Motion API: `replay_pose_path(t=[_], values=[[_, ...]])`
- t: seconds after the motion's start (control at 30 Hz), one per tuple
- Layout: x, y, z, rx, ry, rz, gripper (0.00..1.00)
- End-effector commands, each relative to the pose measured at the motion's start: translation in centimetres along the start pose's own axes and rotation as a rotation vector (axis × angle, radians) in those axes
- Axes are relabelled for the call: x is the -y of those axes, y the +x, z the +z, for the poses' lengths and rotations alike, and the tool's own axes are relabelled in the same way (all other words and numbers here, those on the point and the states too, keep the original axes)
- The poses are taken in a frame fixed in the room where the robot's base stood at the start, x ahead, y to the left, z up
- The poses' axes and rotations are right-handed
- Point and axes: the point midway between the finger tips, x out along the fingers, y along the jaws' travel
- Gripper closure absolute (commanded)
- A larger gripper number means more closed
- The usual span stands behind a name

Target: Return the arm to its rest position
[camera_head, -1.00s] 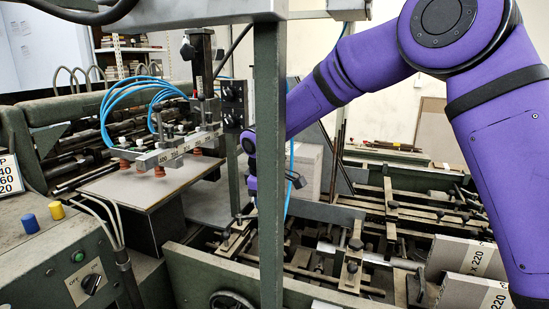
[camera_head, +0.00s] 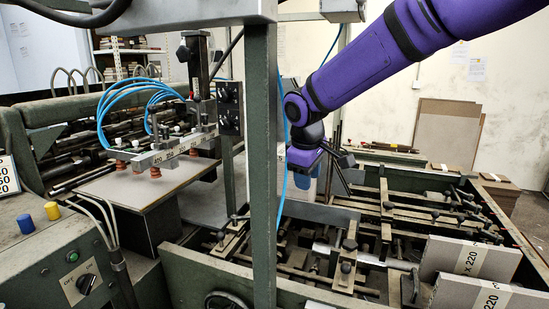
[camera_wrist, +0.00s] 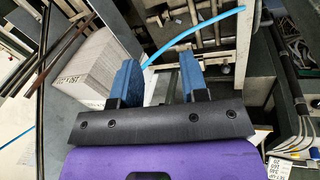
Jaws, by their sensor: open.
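My gripper (camera_head: 346,170) shows in the head view just right of the green upright post (camera_head: 263,170), at the end of my purple arm.
A blue hose (camera_head: 333,50) hangs close to my wrist. The suction-cup bar (camera_head: 165,155) sits above a grey board (camera_head: 135,188) at left. Labelled bundles (camera_head: 468,260) lie at lower right. Brown boards (camera_head: 447,132) lean against the back wall, with open space above the bed.

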Motion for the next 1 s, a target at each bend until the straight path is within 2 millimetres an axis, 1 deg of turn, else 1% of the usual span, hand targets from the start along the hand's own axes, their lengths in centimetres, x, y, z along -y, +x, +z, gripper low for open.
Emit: replay_pose_path(t=[0.03, 0.2, 0.37, 0.5, 0.73, 0.9, 1.0], values=[[-0.4, -1.5, 1.9, -0.005, 0.044, 0.014, 0.59], [-0.8, -5.2, 7.7, -0.019, 0.189, 0.037, 0.59], [-0.3, -8.1, 13.1, -0.039, 0.326, 0.054, 0.59], [0.7, -10.1, 17.7, -0.062, 0.449, 0.064, 0.59], [3.4, -12.3, 24.9, -0.114, 0.652, 0.068, 0.59], [6.1, -13.0, 29.5, -0.162, 0.798, 0.062, 0.59], [7.8, -13.1, 31.8, -0.192, 0.875, 0.054, 0.59]])
